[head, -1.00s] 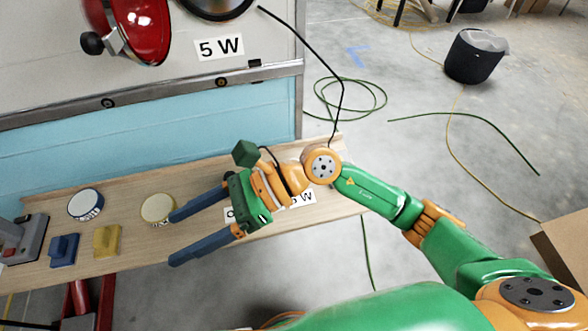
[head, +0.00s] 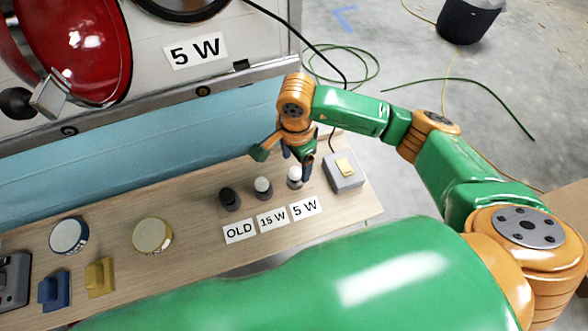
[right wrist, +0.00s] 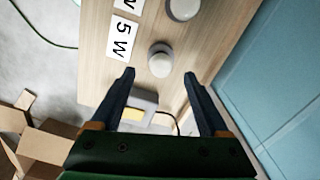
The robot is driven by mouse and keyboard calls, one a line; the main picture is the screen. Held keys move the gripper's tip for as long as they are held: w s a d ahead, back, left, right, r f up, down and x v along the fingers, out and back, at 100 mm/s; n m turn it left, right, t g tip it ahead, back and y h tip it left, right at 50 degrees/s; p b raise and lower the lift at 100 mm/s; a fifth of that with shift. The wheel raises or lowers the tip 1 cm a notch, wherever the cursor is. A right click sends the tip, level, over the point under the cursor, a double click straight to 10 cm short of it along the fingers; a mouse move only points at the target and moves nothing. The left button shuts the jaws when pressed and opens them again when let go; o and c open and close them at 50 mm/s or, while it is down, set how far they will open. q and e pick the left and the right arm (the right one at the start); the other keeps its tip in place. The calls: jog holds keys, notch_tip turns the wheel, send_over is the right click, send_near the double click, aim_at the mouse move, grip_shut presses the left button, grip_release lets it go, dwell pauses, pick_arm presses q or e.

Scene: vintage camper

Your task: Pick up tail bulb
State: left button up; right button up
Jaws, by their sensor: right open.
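A small pale bulb stands upright in a grey holder (head: 295,178) behind the "5 W" label (head: 306,207); it also shows in the right wrist view (right wrist: 160,62). A similar pale bulb (head: 263,185) stands behind the "15 W" label (head: 272,220), and a dark holder (head: 230,199) stands behind the "OLD" label (head: 239,231). My right gripper (head: 307,168) is open and empty, just beside and above the 5 W bulb. In the right wrist view, its fingertips (right wrist: 159,75) point toward that bulb, with no contact visible. My left gripper is not in view.
A grey box with a yellow switch (head: 345,168) sits right of the bulbs. Two round tins (head: 153,236) and blue and yellow blocks (head: 100,278) lie at left on the wooden shelf (head: 200,265). The red lamp (head: 75,45) and another "5 W" label (head: 195,51) are on the camper wall.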

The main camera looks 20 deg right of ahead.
aim_at(295, 170)
notch_tip(295, 170, down, 3)
jog(key=shift+s, duration=0.1)
jog(key=shift+w+f, duration=0.2)
jog(key=shift+f, duration=0.1)
jog(key=shift+s, duration=0.1)
jog(key=c, duration=0.8)
grip_shut()
jog(key=shift+r, duration=0.1)
